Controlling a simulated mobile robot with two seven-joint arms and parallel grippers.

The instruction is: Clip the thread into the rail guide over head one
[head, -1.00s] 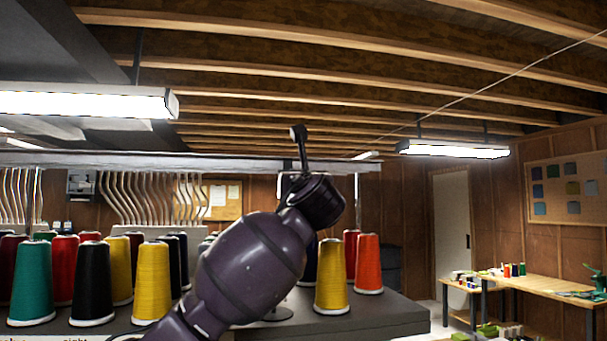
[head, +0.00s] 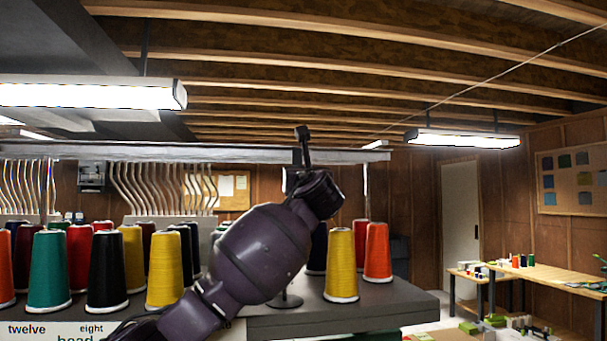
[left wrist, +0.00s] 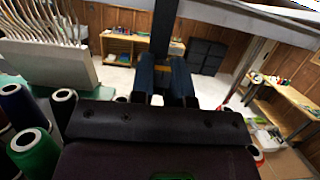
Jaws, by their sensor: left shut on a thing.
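A long grey rail (head: 230,153) runs above the thread cones in the head view. My left arm rises from the bottom centre, and my left gripper (left wrist: 165,82) is shut on a dark upright stem (left wrist: 166,30). In the head view the dark stem (head: 306,152), with a small blocky tip, stands in front of the rail in the picture; I cannot tell whether they touch. The gripper fingers are hard to make out there. A small orange patch shows between the fingers in the wrist view. I cannot make out a thread or a guide clip. My right gripper is not in view.
Yellow (head: 341,265) and orange (head: 377,252) cones stand right of my arm on a dark table (head: 390,305). Teal (head: 49,272), black (head: 107,272) and other cones crowd the left. Ceiling lamps hang above. A wooden workbench (head: 550,275) stands at the right.

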